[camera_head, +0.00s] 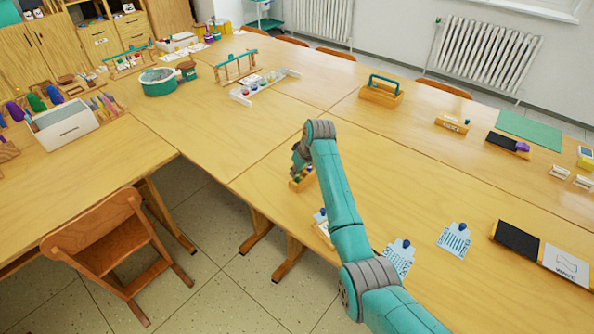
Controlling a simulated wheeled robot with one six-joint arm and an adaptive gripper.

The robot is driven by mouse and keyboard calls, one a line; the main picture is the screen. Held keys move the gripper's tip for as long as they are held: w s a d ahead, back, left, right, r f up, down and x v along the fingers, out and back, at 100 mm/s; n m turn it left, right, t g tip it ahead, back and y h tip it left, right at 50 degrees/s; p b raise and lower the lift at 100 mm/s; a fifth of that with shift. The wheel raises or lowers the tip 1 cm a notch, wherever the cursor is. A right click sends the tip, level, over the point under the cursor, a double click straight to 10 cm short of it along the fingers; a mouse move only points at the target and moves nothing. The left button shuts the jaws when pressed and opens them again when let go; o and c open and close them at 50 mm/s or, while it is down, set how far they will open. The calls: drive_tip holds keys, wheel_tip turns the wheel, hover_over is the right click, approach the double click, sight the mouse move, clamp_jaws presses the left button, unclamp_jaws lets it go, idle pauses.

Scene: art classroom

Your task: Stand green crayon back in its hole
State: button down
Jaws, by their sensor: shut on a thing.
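My gripper (298,167) is at the end of my teal arm, near the left edge of the long table. It is small and partly hidden by my wrist. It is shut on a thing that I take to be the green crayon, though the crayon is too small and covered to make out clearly. A small wooden block (296,186) sits on the table right below my gripper. My arm hides part of it. I cannot tell its holes, or whether the crayon touches it.
Another holder (322,230) is partly behind my arm. Paper tags (455,240) lie to the right. A wooden carrier (380,94) and a white rack (262,90) stand farther back. A chair (110,240) is at lower left.

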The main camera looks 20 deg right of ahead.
drive_tip(key=shift+f, duration=0.3)
idle(0.4)
drive_tip(key=c, duration=1.1)
unclamp_jaws()
drive_tip(key=shift+o, duration=0.2)
drive_tip(key=shift+o, duration=1.3)
drive_tip(key=shift+r, duration=3)
